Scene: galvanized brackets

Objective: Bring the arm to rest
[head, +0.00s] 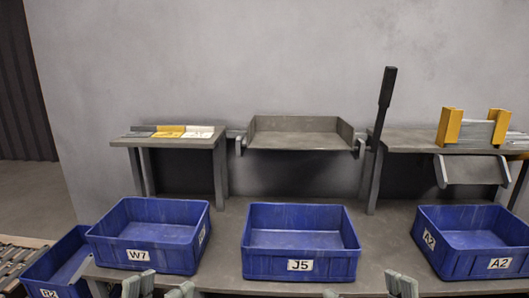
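My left gripper (160,287) shows at the bottom edge, left of centre, in front of the blue bin marked W7 (150,258). Its fingertips are apart with nothing seen between them. My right gripper (366,289) shows at the bottom edge, right of centre, just in front of and right of the blue bin marked J5 (300,265). Its fingertips are also apart, with a wider gap and nothing seen in it. The rest of both grippers and the arms are below the picture.
A blue bin marked A2 (470,262) stands right on the grey bench (385,235). Another bin (55,275) sits lower left. Behind are a grey tray (300,140), a black upright lever (385,88) and yellow blocks (451,126). The bins look empty.

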